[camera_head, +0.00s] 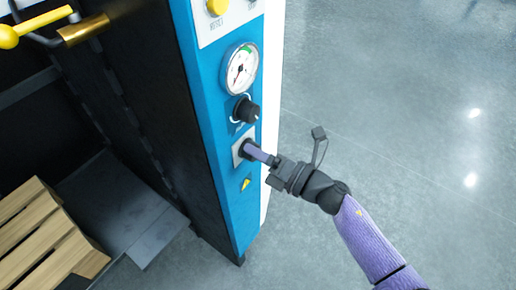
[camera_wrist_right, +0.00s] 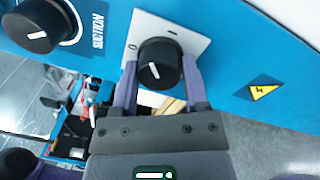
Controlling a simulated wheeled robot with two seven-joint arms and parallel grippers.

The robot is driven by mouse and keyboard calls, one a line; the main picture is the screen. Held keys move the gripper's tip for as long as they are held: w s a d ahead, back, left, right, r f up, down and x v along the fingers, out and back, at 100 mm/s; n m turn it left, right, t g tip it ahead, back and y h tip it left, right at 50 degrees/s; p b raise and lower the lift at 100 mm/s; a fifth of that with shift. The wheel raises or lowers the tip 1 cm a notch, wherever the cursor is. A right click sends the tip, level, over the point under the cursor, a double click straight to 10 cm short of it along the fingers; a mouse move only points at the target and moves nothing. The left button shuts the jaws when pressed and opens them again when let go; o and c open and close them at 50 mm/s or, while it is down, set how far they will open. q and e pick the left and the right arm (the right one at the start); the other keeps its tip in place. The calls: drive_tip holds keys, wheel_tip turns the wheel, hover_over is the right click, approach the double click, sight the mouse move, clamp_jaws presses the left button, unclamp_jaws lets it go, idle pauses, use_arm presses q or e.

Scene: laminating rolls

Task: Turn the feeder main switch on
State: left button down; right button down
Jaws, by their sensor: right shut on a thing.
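The feeder main switch is a black rotary knob (camera_wrist_right: 158,62) on a light square plate (camera_wrist_right: 190,42) in the right wrist view. The plate carries small marks near the knob; a white line shows on the knob's face, but I cannot tell for sure which mark it points to. My right gripper (camera_wrist_right: 160,80) has one purple finger on each side of the knob and is shut on it. In the head view the right gripper (camera_head: 252,151) reaches the plate on the blue panel from the right, hiding much of the knob. My left gripper is not in view.
Above the switch on the blue panel (camera_head: 222,190) are a suction knob (camera_head: 246,110), a pressure gauge (camera_head: 239,69) and a yellow button (camera_head: 217,7). A yellow warning sticker (camera_head: 246,184) is below. A wooden pallet (camera_head: 35,235) lies left. The floor at right is clear.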

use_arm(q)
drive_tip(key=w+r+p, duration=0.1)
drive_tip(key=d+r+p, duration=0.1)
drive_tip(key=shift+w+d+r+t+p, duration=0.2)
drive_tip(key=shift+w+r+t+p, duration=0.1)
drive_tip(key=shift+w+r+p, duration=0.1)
use_arm(e)
drive_tip(key=m, duration=0.8)
drive_tip(key=shift+t, duration=0.3)
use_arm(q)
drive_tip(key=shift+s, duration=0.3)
use_arm(e)
drive_tip(key=shift+c, duration=0.5)
unclamp_jaws()
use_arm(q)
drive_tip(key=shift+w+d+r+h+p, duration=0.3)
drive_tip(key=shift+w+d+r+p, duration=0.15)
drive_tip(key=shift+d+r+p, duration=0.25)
use_arm(e)
drive_tip(key=v, duration=1)
